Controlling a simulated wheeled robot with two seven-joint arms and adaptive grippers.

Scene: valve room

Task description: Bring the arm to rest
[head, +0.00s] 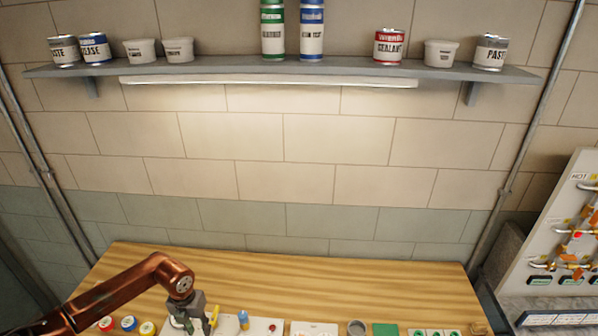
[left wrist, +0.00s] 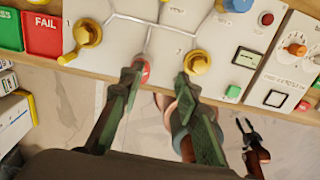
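My left arm comes in from the left in the head view, and its gripper (head: 197,322) is over the near part of the wooden bench (head: 330,275). In the left wrist view the two fingers of this gripper (left wrist: 158,78) stand apart with nothing held between them. Their tips overlap the front edge of a white valve panel (left wrist: 160,45), close to a red knob (left wrist: 142,70) and a yellow knob (left wrist: 197,62); I cannot tell whether they touch. A small dark two-pronged shape, apparently my right gripper (left wrist: 247,128), shows beyond, below the bench edge, with prongs apart.
In the left wrist view, a red FAIL tray (left wrist: 43,35) lies left of the panel. A shelf (head: 280,70) with cans and tubs is high on the wall. A panel with pipes (head: 565,235) stands at the right. The bench's back strip is clear.

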